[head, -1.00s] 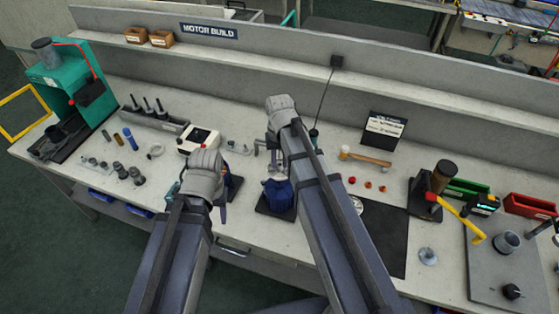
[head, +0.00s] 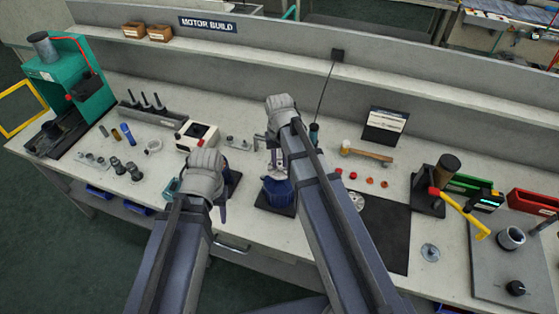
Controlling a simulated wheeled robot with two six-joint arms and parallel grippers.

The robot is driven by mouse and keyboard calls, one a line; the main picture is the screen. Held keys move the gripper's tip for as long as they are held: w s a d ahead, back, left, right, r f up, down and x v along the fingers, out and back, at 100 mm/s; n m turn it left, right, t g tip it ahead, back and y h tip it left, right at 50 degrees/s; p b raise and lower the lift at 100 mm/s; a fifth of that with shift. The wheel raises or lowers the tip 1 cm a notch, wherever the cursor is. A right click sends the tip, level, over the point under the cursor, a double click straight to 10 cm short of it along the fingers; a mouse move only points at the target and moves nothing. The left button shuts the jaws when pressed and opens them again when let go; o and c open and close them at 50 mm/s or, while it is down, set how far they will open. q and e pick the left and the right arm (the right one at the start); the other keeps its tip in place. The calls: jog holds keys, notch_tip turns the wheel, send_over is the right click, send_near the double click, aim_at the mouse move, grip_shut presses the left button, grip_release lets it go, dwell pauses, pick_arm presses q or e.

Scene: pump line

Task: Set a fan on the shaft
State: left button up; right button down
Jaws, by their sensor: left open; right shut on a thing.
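A blue motor (head: 277,194) stands upright on a dark pad near the middle of the bench. My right gripper (head: 276,158) is just above it, mostly hidden behind its own wrist and arm. It is shut on a pale part (head: 277,171) that looks like a fan, over the motor's top. The shaft and any contact with it are hidden. My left gripper (head: 200,192) is open, left of the motor, in front of a dark stand. A pale disc (head: 357,201) lies at the black mat's edge, partly behind my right arm.
A black mat (head: 384,232) lies right of my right arm. A mallet (head: 366,153) and several small red pieces lie behind it. A black press with a yellow lever (head: 461,214) stands to the right. A green press (head: 68,88) stands far left.

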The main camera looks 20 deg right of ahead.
jog(key=shift+f+b, duration=0.85)
dwell(1.0)
jog(key=shift+f+b, duration=0.4)
jog(key=shift+c, duration=1.8)
grip_release()
jog(key=shift+r, duration=0.1)
notch_tip(320, 180, up, 8)
jog(key=p, duration=0.8)
